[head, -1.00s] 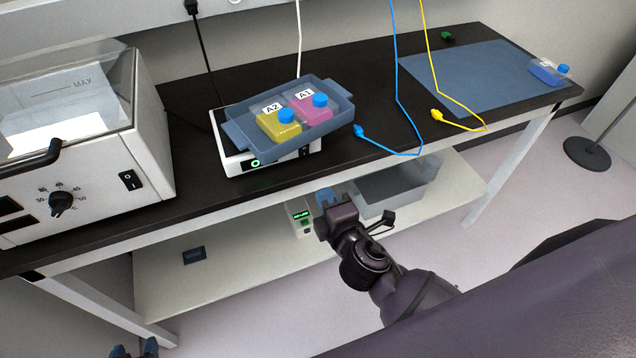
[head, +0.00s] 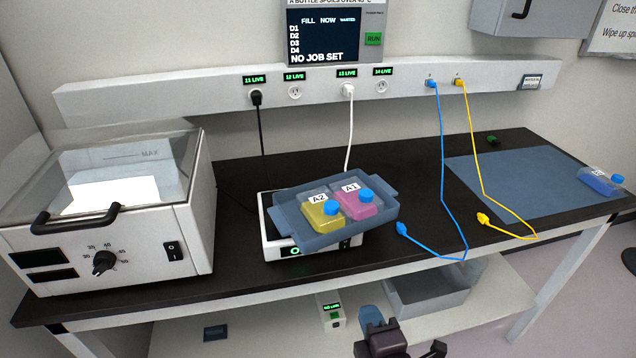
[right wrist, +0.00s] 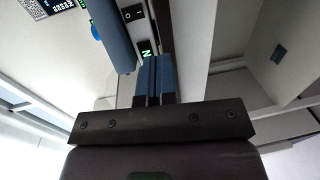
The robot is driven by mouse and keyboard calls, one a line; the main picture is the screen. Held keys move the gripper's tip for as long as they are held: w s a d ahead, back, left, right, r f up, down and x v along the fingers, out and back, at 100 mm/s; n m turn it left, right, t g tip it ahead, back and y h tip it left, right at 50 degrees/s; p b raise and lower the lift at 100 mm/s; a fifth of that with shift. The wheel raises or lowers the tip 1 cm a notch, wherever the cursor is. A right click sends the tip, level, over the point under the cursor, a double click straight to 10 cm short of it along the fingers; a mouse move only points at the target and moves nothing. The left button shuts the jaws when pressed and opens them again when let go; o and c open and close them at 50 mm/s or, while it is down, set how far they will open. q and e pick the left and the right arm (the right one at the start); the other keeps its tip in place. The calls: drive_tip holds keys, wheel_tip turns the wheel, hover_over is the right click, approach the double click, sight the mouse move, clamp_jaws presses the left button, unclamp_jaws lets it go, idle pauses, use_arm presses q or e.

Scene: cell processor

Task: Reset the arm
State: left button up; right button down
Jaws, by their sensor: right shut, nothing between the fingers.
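My right arm comes in from the bottom of the head view, and its gripper (head: 370,318) is in front of the bench, lower than the bench top. Its blue fingers are together and empty, as the right wrist view also shows (right wrist: 154,75). My left gripper is not in view. A blue-grey tray (head: 384,215) sits tilted on a white device (head: 273,250) on the bench. It holds a yellow bottle (head: 318,214) marked A2 and a pink bottle (head: 352,204) marked A1, both with blue caps.
A lidded bath (head: 130,240) with a dial stands at the left of the black bench (head: 420,190). A blue mat (head: 520,180) and a blue bottle (head: 600,182) lie at the right. Blue (head: 443,190) and yellow cables hang from the wall rail. A grey bin (head: 430,295) is on the shelf below.

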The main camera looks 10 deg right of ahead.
drive_tip(key=s+d+f+m+g, duration=0.5)
drive_tip(key=s+d+f+m, duration=0.4)
drive_tip(key=m, duration=0.8)
wheel_tip(320, 180, down, 4)
drive_tip(key=shift+s+d+r+h, duration=0.15)
drive_tip(key=shift+d+h, duration=0.25)
drive_tip(key=shift+d, duration=0.75)
